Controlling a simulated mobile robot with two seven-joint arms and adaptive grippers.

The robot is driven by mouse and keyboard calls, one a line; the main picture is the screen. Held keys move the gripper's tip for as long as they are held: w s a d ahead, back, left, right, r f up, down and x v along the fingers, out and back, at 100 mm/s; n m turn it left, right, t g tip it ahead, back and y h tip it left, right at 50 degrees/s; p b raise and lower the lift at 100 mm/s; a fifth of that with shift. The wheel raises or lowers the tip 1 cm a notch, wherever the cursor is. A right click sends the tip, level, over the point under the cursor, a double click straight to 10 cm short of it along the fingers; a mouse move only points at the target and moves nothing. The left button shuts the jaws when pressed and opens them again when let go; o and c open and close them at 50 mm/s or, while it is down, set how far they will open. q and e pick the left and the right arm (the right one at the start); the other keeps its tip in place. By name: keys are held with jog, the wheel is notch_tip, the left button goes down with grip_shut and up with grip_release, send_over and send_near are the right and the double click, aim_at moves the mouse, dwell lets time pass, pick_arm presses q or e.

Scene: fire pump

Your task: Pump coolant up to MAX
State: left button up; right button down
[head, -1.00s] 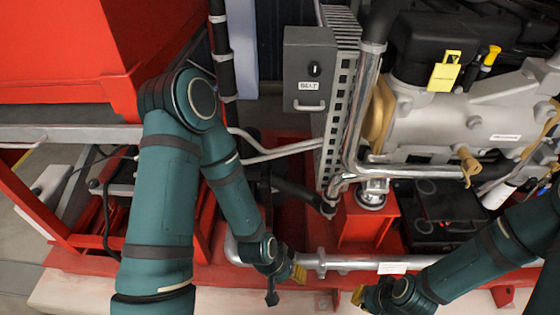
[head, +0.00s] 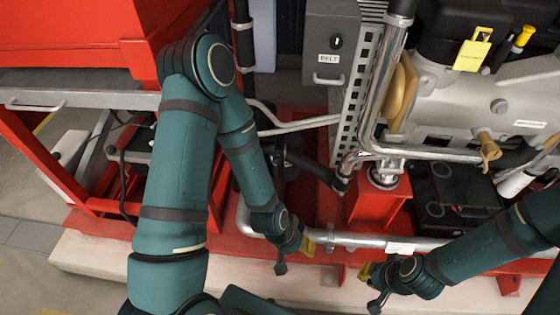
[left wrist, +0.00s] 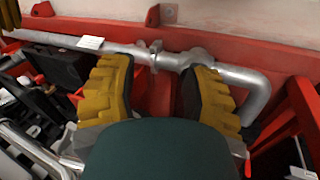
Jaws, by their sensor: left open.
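No coolant level mark or pump handle can be clearly made out. The grey engine (head: 465,108) stands at the upper right of the head view. A silver pipe (head: 365,240) runs low across the red base. My left gripper (head: 295,258) is open and empty just in front of this pipe, near its left bend. In the left wrist view its yellow-padded fingers (left wrist: 158,85) are spread, with the pipe (left wrist: 120,46) beyond them. My right gripper (head: 368,288) is low in the head view, in front of the pipe. Its fingertips look apart with nothing between them.
A grey box labelled BELT (head: 331,42) hangs beside a slotted rail (head: 357,105). A red post (head: 378,205), a black battery-like box (head: 455,195) and a white cylinder (head: 514,184) stand behind the pipe. A red frame (head: 60,165) is at left.

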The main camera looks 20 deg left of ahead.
dwell(0.4)
pick_arm(q)
grip_shut()
dwell(1.1)
